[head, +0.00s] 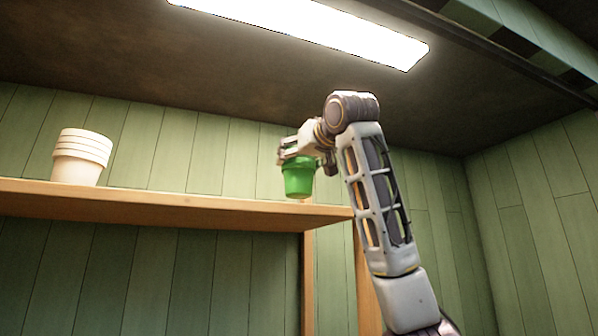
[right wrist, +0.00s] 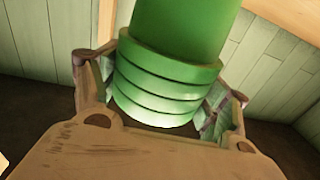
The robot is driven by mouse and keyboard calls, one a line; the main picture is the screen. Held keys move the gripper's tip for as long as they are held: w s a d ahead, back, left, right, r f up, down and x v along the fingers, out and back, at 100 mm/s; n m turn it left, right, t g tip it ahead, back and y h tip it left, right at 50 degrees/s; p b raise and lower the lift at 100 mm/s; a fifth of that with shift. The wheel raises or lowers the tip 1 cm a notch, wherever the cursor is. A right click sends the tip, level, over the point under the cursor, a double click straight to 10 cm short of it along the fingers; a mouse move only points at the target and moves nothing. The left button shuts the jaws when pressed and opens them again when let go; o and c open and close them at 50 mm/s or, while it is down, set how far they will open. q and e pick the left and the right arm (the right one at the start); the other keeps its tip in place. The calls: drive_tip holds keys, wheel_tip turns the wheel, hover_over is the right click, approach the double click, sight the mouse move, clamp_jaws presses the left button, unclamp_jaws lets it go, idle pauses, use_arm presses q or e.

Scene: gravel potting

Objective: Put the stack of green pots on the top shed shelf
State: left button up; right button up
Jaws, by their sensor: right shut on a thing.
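The stack of green pots (head: 299,178) is held by my right gripper (head: 297,156) at the right end of the top shelf (head: 190,206) in the head view. The stack hangs upright below the fingers, and its base appears close to the shelf's height. I cannot tell whether it touches the board. In the right wrist view the stack (right wrist: 165,80) shows several nested rims between the two fingers (right wrist: 160,100). The right gripper is shut on it. My left gripper is not in view.
A stack of white pots (head: 81,157) stands on the left part of the shelf. The shelf between it and the green pots is clear. A bright ceiling light (head: 310,28) is above, and a green plank wall (head: 530,210) is at the right.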

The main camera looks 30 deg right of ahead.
sight(299, 170)
drive_tip(key=shift+f, duration=1.75)
drive_tip(key=shift+f, duration=0.2)
drive_tip(key=o, duration=1.4)
drive_tip(key=shift+s+r, duration=0.1)
drive_tip(key=shift+r, duration=0.1)
drive_tip(key=shift+s+a+b, duration=0.3)
drive_tip(key=shift+s+b, duration=0.35)
drive_tip(key=shift+s, duration=1.3)
drive_tip(key=shift+s+a+b, duration=0.3)
drive_tip(key=shift+s+b, duration=0.4)
drive_tip(key=shift+s, duration=1.3)
drive_tip(key=shift+s+a+b, duration=0.3)
drive_tip(key=shift+s+b, duration=0.35)
drive_tip(key=shift+s, duration=1.3)
